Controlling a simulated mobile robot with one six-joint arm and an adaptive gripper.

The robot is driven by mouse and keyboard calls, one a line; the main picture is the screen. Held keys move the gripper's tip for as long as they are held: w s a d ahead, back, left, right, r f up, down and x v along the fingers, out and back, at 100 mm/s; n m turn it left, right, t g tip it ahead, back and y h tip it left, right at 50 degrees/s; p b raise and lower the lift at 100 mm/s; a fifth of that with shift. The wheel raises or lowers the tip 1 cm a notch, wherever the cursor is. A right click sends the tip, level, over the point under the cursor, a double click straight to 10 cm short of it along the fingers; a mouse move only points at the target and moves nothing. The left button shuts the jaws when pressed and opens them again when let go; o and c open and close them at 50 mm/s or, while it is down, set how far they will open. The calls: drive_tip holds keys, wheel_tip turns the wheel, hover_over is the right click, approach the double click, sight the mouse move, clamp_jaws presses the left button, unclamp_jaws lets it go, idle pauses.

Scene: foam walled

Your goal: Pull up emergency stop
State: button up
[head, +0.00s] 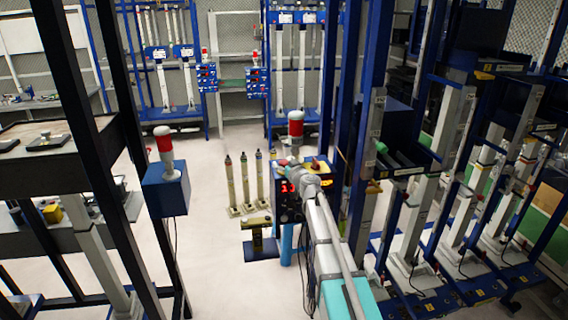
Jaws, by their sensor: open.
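A dark control box (287,206) with lit red digits stands near the middle of the head view. A red and white beacon (296,127) rises above it. A small red knob (315,163) with some yellow around it shows at the top of the box; it looks like the emergency stop, but is too small to tell whether it is pressed. My arm reaches in from the bottom. My gripper (291,166) is at the top of the box, just left of the knob. It is open, with its fingers small and partly hidden. I cannot tell whether it touches anything.
Another blue box (167,189) with a red beacon stands to the left. Blue-framed racks (440,180) crowd the right, and a dark frame with shelves (50,150) fills the left.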

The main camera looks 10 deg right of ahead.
drive_tip(key=v, duration=1.2)
drive_tip(key=shift+a, duration=0.2)
drive_tip(key=s+a+f+n+g+y, duration=0.2)
drive_tip(key=s+a+f+g, duration=0.8)
drive_tip(key=s+a+f, duration=0.25)
drive_tip(key=s+d+f+m+g+h, duration=0.2)
drive_tip(key=s+d+f+g+h, duration=0.1)
drive_tip(key=s, duration=0.5)
drive_tip(key=s+d+f+m+g+h, duration=0.3)
drive_tip(key=s+g, duration=0.1)
drive_tip(key=s, duration=0.4)
drive_tip(key=shift+h, duration=0.3)
